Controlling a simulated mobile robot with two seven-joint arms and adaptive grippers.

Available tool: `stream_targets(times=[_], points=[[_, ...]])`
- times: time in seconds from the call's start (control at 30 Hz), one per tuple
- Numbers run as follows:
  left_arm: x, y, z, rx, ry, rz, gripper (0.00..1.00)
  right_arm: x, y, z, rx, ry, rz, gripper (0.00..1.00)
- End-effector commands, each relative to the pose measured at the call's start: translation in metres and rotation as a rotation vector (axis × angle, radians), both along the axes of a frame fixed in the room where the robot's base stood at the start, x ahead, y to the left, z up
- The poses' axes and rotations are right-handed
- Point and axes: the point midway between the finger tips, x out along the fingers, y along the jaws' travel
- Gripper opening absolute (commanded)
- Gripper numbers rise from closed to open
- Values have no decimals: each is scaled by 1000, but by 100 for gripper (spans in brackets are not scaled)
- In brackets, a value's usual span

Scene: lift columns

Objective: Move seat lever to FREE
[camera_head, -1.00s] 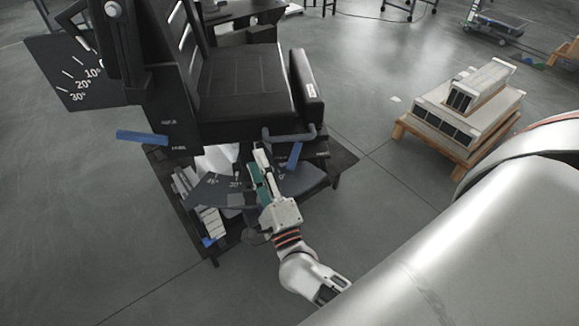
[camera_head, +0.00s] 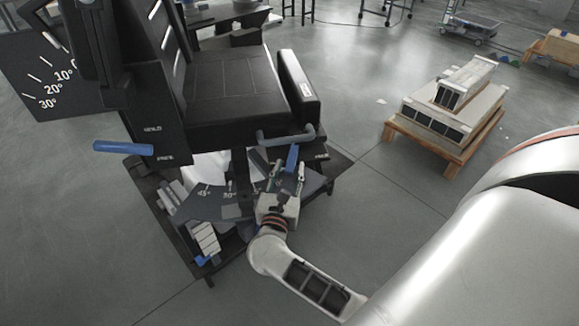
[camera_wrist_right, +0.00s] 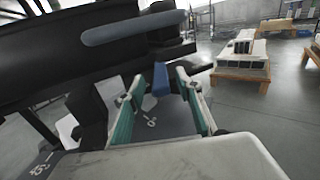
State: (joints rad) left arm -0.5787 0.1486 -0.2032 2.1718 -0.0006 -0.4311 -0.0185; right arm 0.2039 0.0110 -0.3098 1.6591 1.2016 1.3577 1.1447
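A black seat (camera_head: 225,90) stands on a dark base. A short blue lever (camera_head: 292,158) sticks up under its front edge, left of a FREE label (camera_head: 322,156). In the right wrist view the blue lever (camera_wrist_right: 160,80) is between the two fingertips, with gaps visible on both sides. My right gripper (camera_head: 280,172) is open at the lever, its fingers spread to either side; I cannot tell whether either one touches it. It also shows in the wrist view (camera_wrist_right: 158,98). A second blue lever (camera_head: 123,147) is at the left by HOLD and FREE labels. My left gripper is out of view.
A grey bar handle (camera_head: 286,135) lies just above the lever, close to the fingers. A dark angle-scale plate (camera_head: 205,205) is below. A wooden pallet with grey boxes (camera_head: 450,120) stands at the right. The floor between is clear.

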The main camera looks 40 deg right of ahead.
Motion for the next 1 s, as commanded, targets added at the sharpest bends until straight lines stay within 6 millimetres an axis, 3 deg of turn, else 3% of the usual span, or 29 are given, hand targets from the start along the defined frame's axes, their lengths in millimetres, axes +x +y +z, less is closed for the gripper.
stream_targets(times=[0.2, 0.47, 0.6, 1.0], points=[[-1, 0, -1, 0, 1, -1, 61, 10, -11, 0, -1, 1, 1, 35], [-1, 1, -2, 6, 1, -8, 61, 11, -12, -1, -1, 1, 1, 35], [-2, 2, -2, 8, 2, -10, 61, 11, -12, -1, -1, 1, 1, 0], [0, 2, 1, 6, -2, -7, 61, 6, -16, 0, -3, 2, 43, 0]])
